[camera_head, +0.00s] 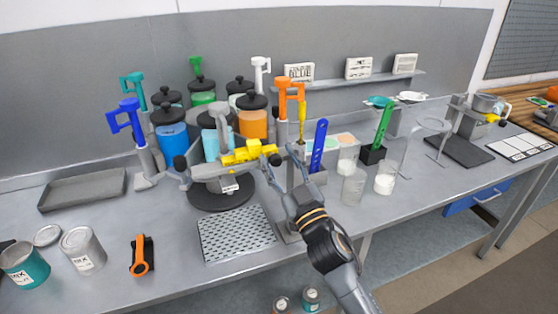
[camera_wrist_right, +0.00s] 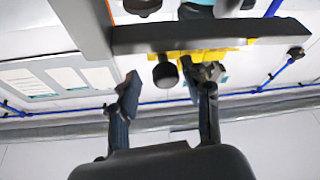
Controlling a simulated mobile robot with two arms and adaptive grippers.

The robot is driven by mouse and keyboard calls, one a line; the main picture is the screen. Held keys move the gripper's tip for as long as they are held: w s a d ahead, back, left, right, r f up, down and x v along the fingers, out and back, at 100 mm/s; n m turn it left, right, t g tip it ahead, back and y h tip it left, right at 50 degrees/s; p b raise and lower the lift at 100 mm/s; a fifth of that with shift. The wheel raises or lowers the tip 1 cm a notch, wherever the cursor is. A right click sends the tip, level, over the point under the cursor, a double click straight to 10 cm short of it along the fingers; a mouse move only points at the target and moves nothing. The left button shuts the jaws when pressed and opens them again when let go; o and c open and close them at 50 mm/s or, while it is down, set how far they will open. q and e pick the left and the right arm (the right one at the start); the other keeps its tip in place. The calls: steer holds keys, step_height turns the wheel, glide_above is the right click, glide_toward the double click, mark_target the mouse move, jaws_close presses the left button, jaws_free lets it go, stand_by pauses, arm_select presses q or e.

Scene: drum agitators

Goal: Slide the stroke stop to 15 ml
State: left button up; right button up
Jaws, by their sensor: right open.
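A yellow bar with a raised block, apparently the stroke stop (camera_head: 254,150), sits at the front of the dispensing machine in the middle of the bench. In the right wrist view the yellow part (camera_wrist_right: 215,56) lies behind a dark bar, with a round black knob (camera_wrist_right: 165,72) in front of it. My right gripper (camera_head: 284,155) is open at the right end of the yellow bar. In the wrist view its fingertips (camera_wrist_right: 168,88) are apart, with the knob between them in the picture; contact cannot be told. No scale marks can be read. My left gripper is not in view.
Colored canisters (camera_head: 172,135) with pump handles stand behind the yellow bar. A perforated tray (camera_head: 237,234) lies in front. Clear cups (camera_head: 353,187) and a green strip in a black holder (camera_head: 372,154) stand to the right. Paint cans (camera_head: 82,250) and an orange-black tool (camera_head: 141,256) are at front left.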

steer(key=shift+s+f, duration=0.15)
steer(key=shift+s, duration=0.1)
steer(key=v, duration=1.1)
steer(key=shift+s+d, duration=0.2)
